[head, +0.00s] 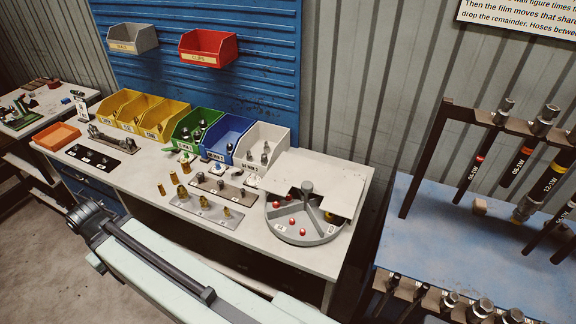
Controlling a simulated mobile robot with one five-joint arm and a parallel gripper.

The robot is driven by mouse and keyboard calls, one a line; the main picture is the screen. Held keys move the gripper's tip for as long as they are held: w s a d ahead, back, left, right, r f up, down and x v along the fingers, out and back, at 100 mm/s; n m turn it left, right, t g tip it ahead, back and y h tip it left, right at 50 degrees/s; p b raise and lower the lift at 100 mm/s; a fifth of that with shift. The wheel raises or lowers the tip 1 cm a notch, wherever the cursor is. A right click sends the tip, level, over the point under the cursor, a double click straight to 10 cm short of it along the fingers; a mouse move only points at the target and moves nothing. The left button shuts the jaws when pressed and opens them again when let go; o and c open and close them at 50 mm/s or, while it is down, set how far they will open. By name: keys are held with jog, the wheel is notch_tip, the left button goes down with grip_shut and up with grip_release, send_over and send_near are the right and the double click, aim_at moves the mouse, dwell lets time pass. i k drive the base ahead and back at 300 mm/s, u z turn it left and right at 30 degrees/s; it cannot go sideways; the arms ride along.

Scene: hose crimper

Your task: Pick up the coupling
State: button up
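Several fittings that could be the coupling are on the grey workbench; I cannot tell which one is meant. Brass fittings (182,192) stand on and beside a grey metal plate (206,213) at the bench's front. Dark and silver fittings stand on another plate behind it. More metal fittings show in the green bin (181,131), the blue bin (241,131) and the white bin (282,136). My pale arm reaches across the lower front of the picture, with a dark joint at its left end. No gripper fingers show.
A round grey tray (331,232) with red-topped pieces sits at the bench's right, partly under a pale panel (317,184). Yellow bins (133,108) line the back left. An orange tray (58,136) lies far left. A hose rack (436,158) stands on the right-hand blue table.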

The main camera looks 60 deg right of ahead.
aim_at(264, 161)
jog(key=u, duration=0.15)
jog(key=i, duration=0.9)
jog(key=z, duration=0.05)
